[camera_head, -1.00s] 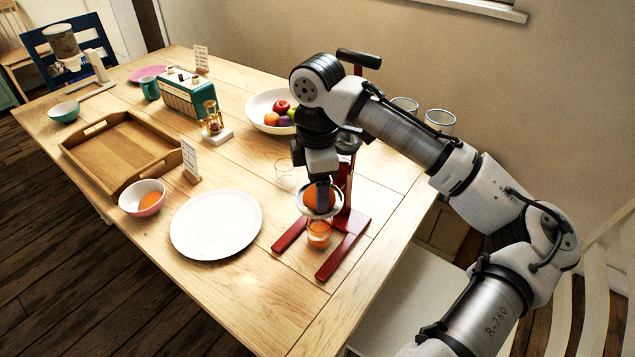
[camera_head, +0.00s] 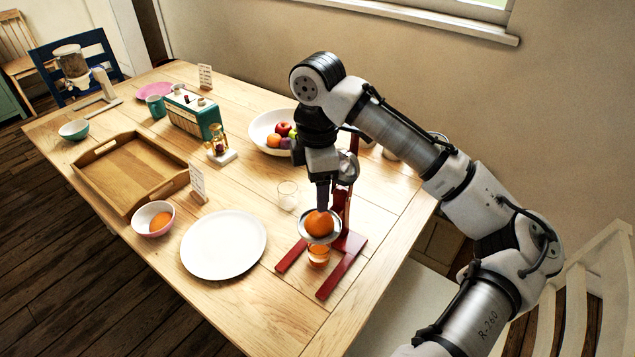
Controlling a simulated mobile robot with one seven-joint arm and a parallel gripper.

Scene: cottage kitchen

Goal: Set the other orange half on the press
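The red juice press (camera_head: 347,245) stands near the right edge of the table. An orange half (camera_head: 319,224), dome up, sits in the press's pale round dish. A glass with orange juice (camera_head: 318,255) stands beneath it. My gripper (camera_head: 322,206) points down at the top of this half, its fingertips just above or behind it. Whether they touch it is unclear, and the finger gap does not show. Another orange piece (camera_head: 160,221) lies in the pink-and-white bowl (camera_head: 142,229) at left.
A white plate (camera_head: 224,245) lies left of the press, with an empty glass (camera_head: 287,195) behind. The fruit bowl (camera_head: 260,131), teal radio (camera_head: 193,115), small hourglass-like item (camera_head: 218,145), cards and wooden tray (camera_head: 130,170) stand farther back. Bare table lies in front of the press.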

